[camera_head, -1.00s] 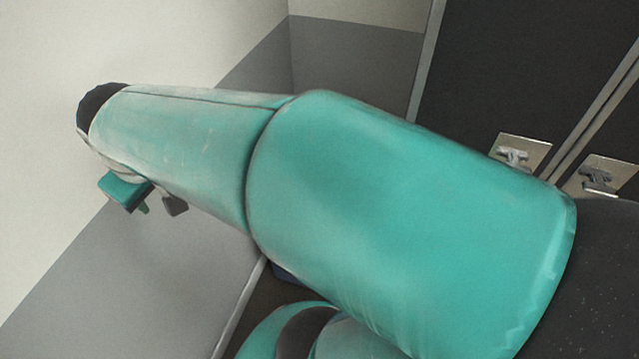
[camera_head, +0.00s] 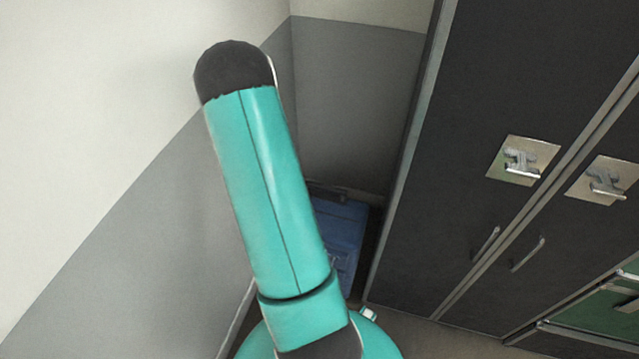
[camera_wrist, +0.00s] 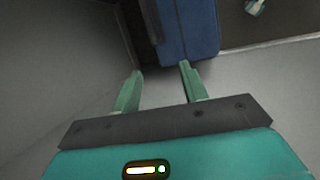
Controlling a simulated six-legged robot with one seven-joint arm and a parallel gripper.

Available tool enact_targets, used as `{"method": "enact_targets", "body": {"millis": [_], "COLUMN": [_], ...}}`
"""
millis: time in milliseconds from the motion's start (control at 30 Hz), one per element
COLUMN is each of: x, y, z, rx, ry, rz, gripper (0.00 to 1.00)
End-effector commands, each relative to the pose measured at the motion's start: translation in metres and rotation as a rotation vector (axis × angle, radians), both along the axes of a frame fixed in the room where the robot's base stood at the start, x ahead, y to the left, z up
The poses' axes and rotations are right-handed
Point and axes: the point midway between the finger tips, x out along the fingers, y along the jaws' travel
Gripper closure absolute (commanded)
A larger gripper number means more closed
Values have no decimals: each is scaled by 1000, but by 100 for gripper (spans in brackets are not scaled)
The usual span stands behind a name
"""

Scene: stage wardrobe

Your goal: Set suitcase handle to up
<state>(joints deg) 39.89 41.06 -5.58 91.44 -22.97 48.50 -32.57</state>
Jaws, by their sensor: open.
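A blue suitcase (camera_head: 342,236) stands in the corner between the grey wall and the dark cabinet, partly hidden behind my teal arm in the head view. A dark bar (camera_head: 328,192) shows at its top edge and may be the handle; I cannot tell its position for sure. In the wrist view the suitcase (camera_wrist: 190,32) is at the top, beyond the fingertips, with a dark strip along its left side. My gripper (camera_wrist: 161,70) is open and empty, its two green fingers apart and pointing toward the suitcase without visible contact. My gripper is hidden in the head view.
A tall dark cabinet (camera_head: 470,130) with metal latch plates and handles stands on the right. A green drawer unit (camera_head: 600,310) is at the lower right. Grey and white walls (camera_head: 110,130) close off the left and back.

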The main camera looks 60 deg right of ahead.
Motion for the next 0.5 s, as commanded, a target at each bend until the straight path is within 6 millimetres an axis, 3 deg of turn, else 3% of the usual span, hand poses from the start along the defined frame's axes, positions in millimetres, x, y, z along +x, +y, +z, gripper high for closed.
{"method": "enact_targets", "body": {"millis": [33, 200, 500], "x": [-13, -45, -62], "y": [-18, -55, -70], "z": [-26, -79, -111], "rx": [11, 33, 44], "ry": [36, 112, 143], "rz": [0, 15, 23], "gripper": [57, 57, 57]}}
